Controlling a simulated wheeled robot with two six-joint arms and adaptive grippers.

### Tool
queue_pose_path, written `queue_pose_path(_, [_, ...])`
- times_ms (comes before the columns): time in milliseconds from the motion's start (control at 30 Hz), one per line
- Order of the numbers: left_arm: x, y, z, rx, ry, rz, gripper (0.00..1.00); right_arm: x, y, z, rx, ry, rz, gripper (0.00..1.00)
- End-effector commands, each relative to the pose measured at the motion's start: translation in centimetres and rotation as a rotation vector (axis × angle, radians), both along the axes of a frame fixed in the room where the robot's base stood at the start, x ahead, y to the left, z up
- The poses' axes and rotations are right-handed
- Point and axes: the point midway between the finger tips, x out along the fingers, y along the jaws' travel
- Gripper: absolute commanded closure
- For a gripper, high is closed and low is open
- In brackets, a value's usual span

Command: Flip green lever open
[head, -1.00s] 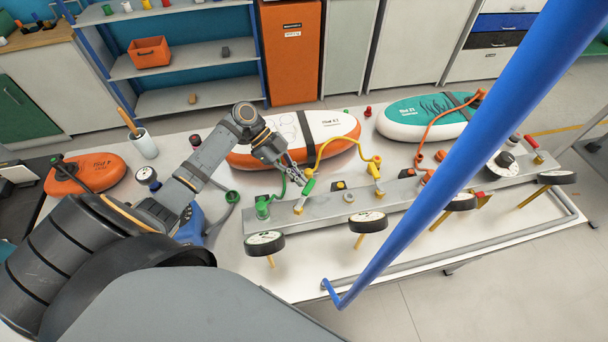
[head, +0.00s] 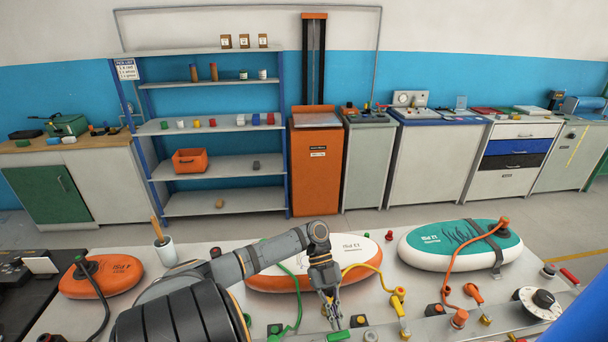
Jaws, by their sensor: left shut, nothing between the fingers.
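The green lever (head: 338,335) shows at the bottom edge of the head view, on the grey manifold rail, and its lower part is cut off. I cannot tell its exact position. My left gripper (head: 332,316) points down just behind and above the lever, with its fingers shut and nothing between them. I cannot tell whether the fingertips touch the lever. A green hose (head: 297,312) runs down left of the gripper. A white and orange board (head: 365,270) lies behind the gripper. My right gripper is not in view.
A yellow hose (head: 374,270) with a yellow fitting (head: 398,298) is close on the right. A teal board (head: 458,245) lies farther right, an orange board (head: 105,277) at left. A blue pole (head: 580,325) cuts the lower right corner. Shelves (head: 215,125) stand behind.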

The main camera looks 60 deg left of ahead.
Motion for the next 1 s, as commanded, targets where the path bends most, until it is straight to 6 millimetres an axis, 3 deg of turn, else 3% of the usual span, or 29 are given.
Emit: queue_pose_path(1000, [0.02,-0.87,-0.03,0.0,-0.001,0.01,1.0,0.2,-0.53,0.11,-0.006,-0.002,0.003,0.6])
